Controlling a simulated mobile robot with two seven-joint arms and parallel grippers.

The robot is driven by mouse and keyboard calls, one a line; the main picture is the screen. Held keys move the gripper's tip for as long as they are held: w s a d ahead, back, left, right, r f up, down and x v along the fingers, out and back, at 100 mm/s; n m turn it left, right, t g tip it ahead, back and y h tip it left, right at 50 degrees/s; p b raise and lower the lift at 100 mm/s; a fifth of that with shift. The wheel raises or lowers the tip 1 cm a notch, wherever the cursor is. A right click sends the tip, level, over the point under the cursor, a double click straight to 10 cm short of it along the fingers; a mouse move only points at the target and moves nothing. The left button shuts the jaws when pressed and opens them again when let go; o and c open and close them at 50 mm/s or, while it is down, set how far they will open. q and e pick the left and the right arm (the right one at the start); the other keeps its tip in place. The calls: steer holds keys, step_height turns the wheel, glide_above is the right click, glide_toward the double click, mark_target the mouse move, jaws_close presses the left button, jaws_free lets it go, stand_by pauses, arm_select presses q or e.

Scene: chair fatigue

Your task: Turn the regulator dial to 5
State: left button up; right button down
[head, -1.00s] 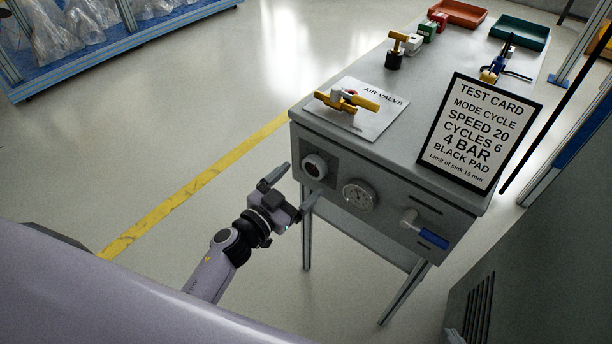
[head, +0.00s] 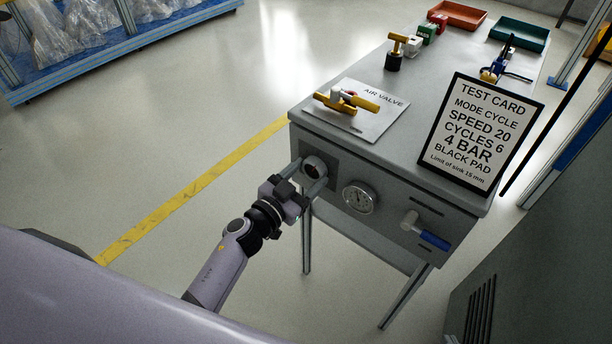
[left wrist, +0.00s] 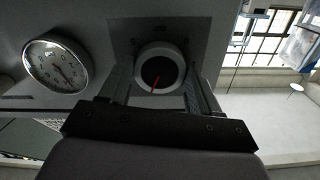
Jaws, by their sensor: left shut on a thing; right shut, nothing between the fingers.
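The regulator dial (head: 313,166) is a round knob with a light rim and a dark face on the front of the grey bench cabinet. In the left wrist view the dial (left wrist: 158,66) shows a red pointer line running down and slightly left; its scale marks are too dark to read. My left gripper (head: 309,177) is shut on the dial, one finger on each side of it. The round pressure gauge (head: 358,197) sits right of the dial; it also shows in the left wrist view (left wrist: 57,62), its reading unclear. My right gripper is out of view.
A blue-handled valve (head: 430,236) sticks out of the cabinet front. A framed test card (head: 480,135) reading "4 BAR" stands on the bench top. The floor on the left is clear.

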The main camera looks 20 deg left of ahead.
arm_select(q)
steer(key=shift+m, duration=0.3)
steer(key=shift+m, duration=0.8)
steer(key=m, duration=0.3)
steer(key=shift+m, duration=0.3)
steer(key=m+b, duration=0.1)
steer(key=m, duration=0.2)
steer(key=shift+f+m, duration=0.1)
steer(key=shift+m, duration=0.2)
steer(key=shift+m+b, duration=0.4)
steer(key=shift+m, duration=1.5)
steer(key=o, duration=1.1)
steer(key=shift+c, duration=0.2)
